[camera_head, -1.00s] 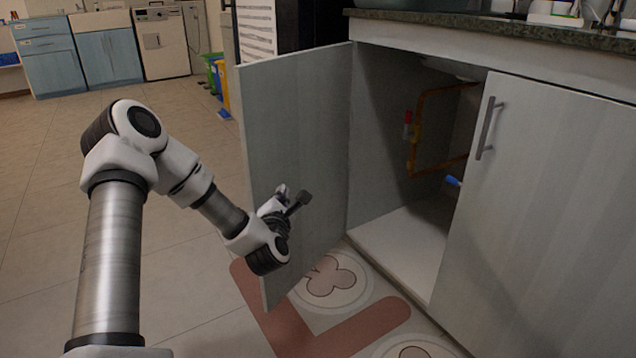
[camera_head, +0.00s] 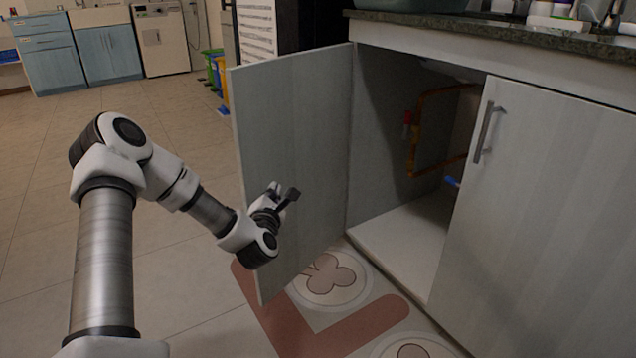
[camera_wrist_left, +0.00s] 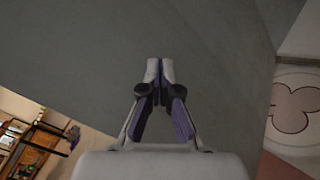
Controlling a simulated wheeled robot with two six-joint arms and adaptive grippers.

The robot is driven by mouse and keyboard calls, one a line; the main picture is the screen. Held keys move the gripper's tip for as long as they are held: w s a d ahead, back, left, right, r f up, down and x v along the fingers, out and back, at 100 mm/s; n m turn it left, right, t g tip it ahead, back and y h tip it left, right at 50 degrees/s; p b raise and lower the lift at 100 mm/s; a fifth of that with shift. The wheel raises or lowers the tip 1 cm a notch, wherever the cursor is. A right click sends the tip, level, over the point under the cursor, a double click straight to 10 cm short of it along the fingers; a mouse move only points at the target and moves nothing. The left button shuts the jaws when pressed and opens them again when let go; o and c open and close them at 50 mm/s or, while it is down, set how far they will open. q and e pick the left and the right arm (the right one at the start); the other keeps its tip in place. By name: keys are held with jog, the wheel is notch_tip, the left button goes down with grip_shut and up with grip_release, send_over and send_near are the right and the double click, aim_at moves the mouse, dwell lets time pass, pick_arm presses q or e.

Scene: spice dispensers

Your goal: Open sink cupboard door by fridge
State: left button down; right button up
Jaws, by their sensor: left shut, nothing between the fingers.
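The left sink cupboard door (camera_head: 305,130) stands wide open, swung out toward the left of the cupboard in the head view. My left gripper (camera_head: 284,192) is in front of the door's inner face, at about its middle height. In the left wrist view my left gripper (camera_wrist_left: 160,72) is shut and empty, with the grey door panel (camera_wrist_left: 215,45) filling most of the view behind it. I cannot tell whether the fingertips touch the panel. The cupboard's inside (camera_head: 385,150) shows, with an orange pipe (camera_head: 415,150). My right gripper is not in view.
The right cupboard door (camera_head: 545,210) is shut, with a vertical metal handle (camera_head: 487,132). A red and beige mat (camera_head: 330,280) lies on the floor below the open door. The tiled floor at the left is clear. Coloured bins (camera_head: 218,75) stand farther back.

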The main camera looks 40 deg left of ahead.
aim_at(263, 188)
pick_arm(q)
jog(key=shift+a+p, duration=0.3)
jog(key=shift+a, duration=0.45)
jog(key=shift+a+p, duration=0.45)
jog(key=shift+a, duration=0.75)
jog(key=shift+w+a+p, duration=0.1)
jog(key=shift+a+p, duration=0.2)
jog(key=shift+a, duration=0.75)
jog(key=w+d+p+v, duration=0.1)
jog(key=v, duration=0.9)
jog(key=shift+w+d, duration=0.2)
jog(key=shift+d, duration=0.05)
